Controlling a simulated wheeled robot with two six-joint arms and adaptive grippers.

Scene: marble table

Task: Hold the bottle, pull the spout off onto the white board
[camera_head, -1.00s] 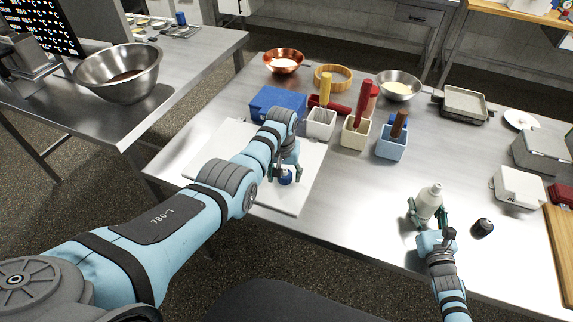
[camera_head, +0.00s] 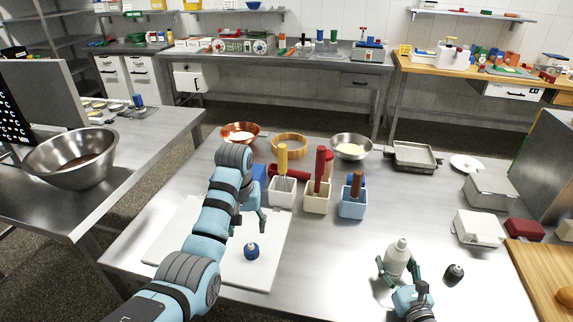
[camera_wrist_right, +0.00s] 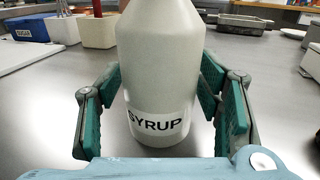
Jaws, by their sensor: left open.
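The syrup bottle (camera_head: 396,258) is off-white and stands upright on the metal table at the lower right. It has a short neck and bare top. My right gripper (camera_head: 398,272) has its fingers on both sides of the bottle and looks shut on it. The right wrist view shows the bottle's SYRUP label (camera_wrist_right: 158,123) between the green pads. A small blue piece, apparently the spout (camera_head: 251,251), rests on the white board (camera_head: 215,262) at the left. My left gripper (camera_head: 250,222) is open and empty above and behind the blue piece, apart from it.
A small black object (camera_head: 454,273) stands right of the bottle. White, cream and blue holders (camera_head: 317,203) with tools stand behind the board. Bowls (camera_head: 351,147) are farther back. The middle front of the table is clear.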

